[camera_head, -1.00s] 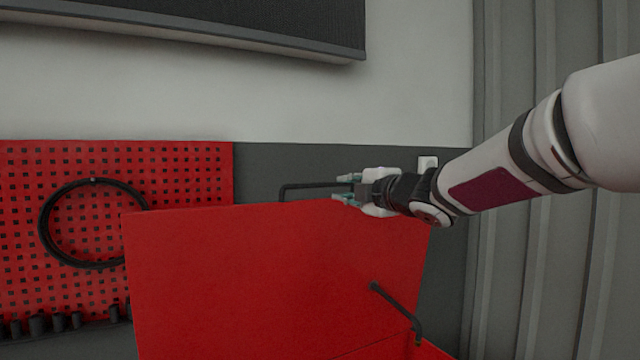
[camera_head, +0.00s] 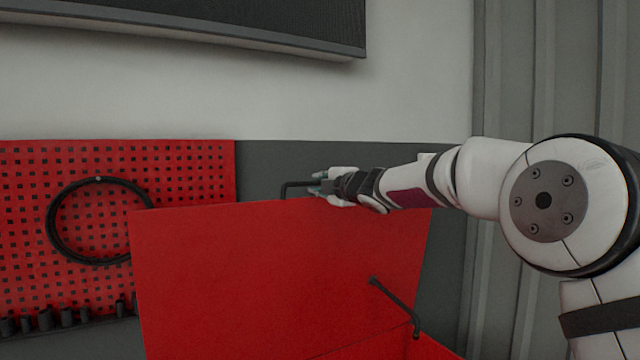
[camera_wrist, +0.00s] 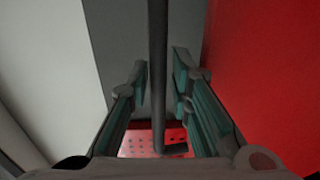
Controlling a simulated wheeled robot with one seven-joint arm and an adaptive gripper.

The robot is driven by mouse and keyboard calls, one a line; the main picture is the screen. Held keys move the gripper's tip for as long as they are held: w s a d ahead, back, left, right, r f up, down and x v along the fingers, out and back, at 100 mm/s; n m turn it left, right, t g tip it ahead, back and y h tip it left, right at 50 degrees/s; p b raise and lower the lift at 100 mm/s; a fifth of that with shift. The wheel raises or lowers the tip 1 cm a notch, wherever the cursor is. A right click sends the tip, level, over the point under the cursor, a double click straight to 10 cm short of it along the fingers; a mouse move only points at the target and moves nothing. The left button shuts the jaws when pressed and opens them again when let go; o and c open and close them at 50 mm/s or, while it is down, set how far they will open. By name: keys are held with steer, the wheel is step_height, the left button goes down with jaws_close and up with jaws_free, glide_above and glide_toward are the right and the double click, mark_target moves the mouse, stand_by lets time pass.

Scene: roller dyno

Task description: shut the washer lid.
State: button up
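The red washer lid (camera_head: 280,275) stands raised and open, its broad face filling the lower middle of the head view. A black bar handle (camera_head: 298,187) sticks out behind its top edge. My gripper (camera_head: 320,184) is at this handle, just above the lid's top edge. In the wrist view the handle bar (camera_wrist: 158,70) runs between the two fingers of my gripper (camera_wrist: 160,78), with gaps visible on both sides. The fingers are open around it. The lid's red face (camera_wrist: 265,70) shows to the right. The washer's body is mostly hidden below the lid.
A thin black strut (camera_head: 396,306) joins the lid's right side to a red part below. A red pegboard (camera_head: 190,175) with a black hose ring hangs at the left. A dark screen (camera_head: 250,20) is above. Grey ribbed wall (camera_head: 520,80) stands at the right.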

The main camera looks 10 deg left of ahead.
jaws_close()
stand_by(0.3)
